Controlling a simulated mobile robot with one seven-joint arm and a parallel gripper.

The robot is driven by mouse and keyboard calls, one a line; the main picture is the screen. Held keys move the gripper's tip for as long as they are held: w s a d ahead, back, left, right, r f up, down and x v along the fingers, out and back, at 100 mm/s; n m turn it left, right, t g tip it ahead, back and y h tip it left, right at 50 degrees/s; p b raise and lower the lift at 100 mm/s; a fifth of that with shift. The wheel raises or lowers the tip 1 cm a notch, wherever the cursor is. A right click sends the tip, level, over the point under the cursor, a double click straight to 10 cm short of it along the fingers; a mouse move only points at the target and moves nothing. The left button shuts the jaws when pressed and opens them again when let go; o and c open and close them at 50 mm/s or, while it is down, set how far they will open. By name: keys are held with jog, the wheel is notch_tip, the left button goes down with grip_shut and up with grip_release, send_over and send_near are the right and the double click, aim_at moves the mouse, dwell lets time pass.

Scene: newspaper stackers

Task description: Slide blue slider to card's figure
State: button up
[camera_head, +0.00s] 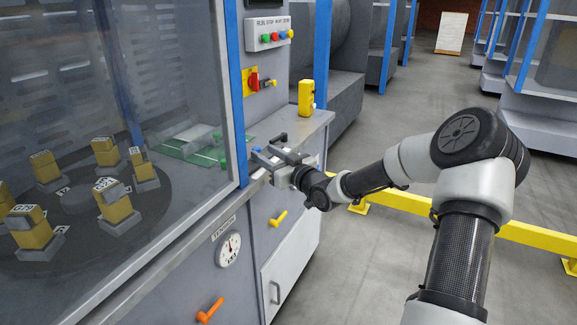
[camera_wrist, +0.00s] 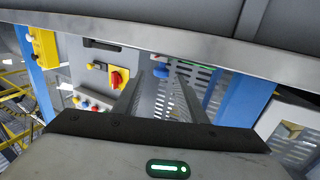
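A small blue knob, the blue slider (camera_wrist: 161,72), shows in the wrist view between the two fingers of my gripper (camera_wrist: 162,78). The fingers are apart, with visible gaps on both sides of the knob. In the head view my gripper (camera_head: 269,158) is over the machine's front ledge, beside the window corner. There only a bit of blue (camera_head: 256,149) shows by the fingers. I cannot make out a card with a readable figure; a small pale patch beside the gripper is too small to read.
A black knob (camera_head: 278,138) sits on the ledge beyond my gripper, with a yellow box (camera_head: 306,97) farther along. A blue post (camera_head: 236,95) and glass window stand left. A red switch (camera_head: 254,81) and button box (camera_head: 268,37) are on the panel. A yellow rail (camera_head: 400,200) crosses the floor.

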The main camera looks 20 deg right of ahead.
jog(key=p+v, duration=0.1)
jog(key=v, duration=1.1)
jog(key=shift+p, duration=0.35)
